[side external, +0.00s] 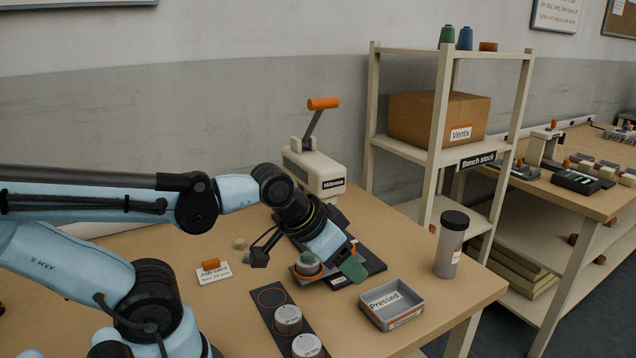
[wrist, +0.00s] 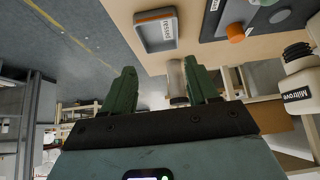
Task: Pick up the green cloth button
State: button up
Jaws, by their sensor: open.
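I cannot make out the green button there.
The press (side external: 317,168) stands behind my gripper. A grey tray marked Pressed (side external: 392,302) and a dark-lidded jar (side external: 452,245) are to the right. A dark strip (side external: 283,333) holding silver discs lies in front. A small card (side external: 214,273) with an orange piece lies left.

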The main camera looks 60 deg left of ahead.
dwell(0.3)
notch_tip(320, 180, up, 4)
jog(key=g, duration=0.7)
send_over(306, 254)
jog(key=f, duration=0.6)
jog(key=shift+s+f, duration=0.4)
jog(key=shift+w+f, duration=0.2)
jog(key=shift+f, duration=0.75)
jog(key=shift+w+f, duration=0.2)
jog(key=shift+f, duration=1.5)
grip_shut()
